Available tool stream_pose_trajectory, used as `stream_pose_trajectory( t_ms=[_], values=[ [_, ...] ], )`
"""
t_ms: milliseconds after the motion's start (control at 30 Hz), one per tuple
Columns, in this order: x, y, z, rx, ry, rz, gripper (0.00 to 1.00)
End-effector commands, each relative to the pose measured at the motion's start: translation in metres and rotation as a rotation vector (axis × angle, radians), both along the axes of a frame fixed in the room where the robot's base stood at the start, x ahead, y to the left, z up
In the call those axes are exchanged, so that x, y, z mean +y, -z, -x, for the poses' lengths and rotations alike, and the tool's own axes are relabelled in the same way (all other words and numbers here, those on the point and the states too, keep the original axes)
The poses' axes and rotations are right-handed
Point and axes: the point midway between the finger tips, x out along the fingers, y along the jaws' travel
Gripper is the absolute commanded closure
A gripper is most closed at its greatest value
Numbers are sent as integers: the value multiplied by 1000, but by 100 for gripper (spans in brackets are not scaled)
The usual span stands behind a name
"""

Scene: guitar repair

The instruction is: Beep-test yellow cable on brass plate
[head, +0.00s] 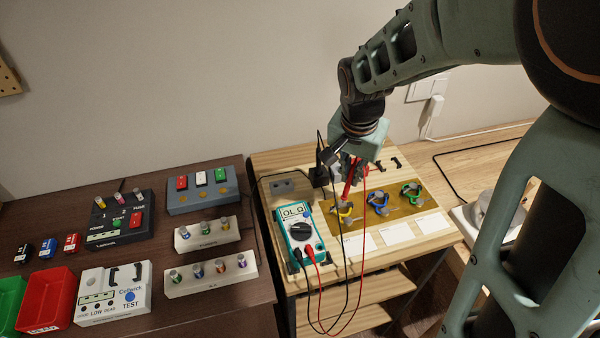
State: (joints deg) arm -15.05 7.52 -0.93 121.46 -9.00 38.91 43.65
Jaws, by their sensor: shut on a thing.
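My gripper (352,168) is shut on a red probe (348,188), held pointing down over the brass plate (361,223). The yellow cable (345,219) is a coiled ring at the left of the plate, just below the probe tip. I cannot tell whether the tip touches it. The blue cable (378,200) and the green cable (411,189) lie to its right. The teal multimeter (299,236) stands left of the plate and its display reads OL Ω. Red and black leads run from its front. A black holder (319,177) stands behind the plate's left end.
White cards (396,233) lie in front of the plate. The dark table (225,298) at left holds a power box (122,219), a switch box (202,189), a white tester (114,292), racks of small cylinders and a red bin (45,298). The lead loops hang over the front edge.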

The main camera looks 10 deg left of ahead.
Motion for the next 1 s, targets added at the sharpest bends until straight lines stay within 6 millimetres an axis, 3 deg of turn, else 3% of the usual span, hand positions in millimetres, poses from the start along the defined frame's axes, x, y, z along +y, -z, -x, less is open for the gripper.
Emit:
stream_pose_trajectory(
  t_ms=[400,1000],
  values=[
    [0,-3,0,1,0,1,100],
    [0,-56,0,0,0,0,100]
  ],
)
